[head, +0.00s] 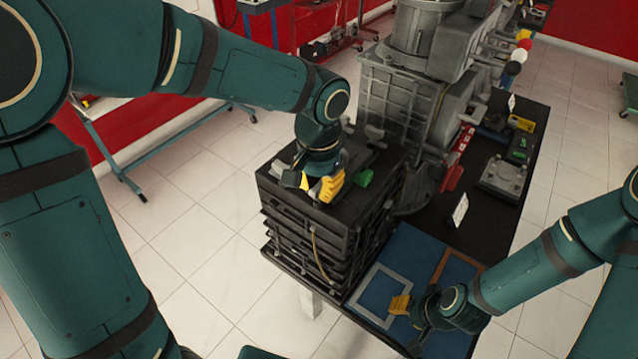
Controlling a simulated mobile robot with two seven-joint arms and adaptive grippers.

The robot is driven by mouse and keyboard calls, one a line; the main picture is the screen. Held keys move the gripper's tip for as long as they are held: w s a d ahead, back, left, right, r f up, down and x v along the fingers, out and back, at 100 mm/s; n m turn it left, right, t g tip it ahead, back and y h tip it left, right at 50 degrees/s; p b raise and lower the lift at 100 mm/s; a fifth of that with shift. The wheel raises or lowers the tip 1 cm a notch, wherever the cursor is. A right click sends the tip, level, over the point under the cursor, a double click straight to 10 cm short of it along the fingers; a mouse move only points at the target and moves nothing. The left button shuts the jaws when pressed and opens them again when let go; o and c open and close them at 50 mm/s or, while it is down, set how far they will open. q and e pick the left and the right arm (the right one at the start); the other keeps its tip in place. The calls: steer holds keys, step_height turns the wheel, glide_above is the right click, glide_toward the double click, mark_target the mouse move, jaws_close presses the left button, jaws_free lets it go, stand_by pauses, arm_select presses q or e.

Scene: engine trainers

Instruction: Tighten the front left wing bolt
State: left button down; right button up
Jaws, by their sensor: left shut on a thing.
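The black engine block (290,215) stands at the front of the table. My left gripper (327,190) reaches down onto its top near the front edge. Its yellow fingers are shut on what I take to be the front left wing bolt, which the fingers hide. A grey wing bolt (375,132) shows farther back on the block. My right gripper (400,305) is low over the blue mat at the front right, apart from the block; its yellow fingertips are seen too small to tell open from shut.
A green piece (363,178) sits on the block close right of my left gripper. A large grey engine (400,85) rises behind. The blue mat (405,260) holds a grey frame (380,290) and an orange-brown frame. A white card (456,210) stands on the dark table.

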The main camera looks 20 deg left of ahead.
mark_target(319, 185)
arm_select(q)
steer(key=shift+f, duration=0.1)
steer(key=c, duration=0.9)
jaws_free()
steer(key=shift+c, duration=0.2)
step_height(319, 185, up, 12)
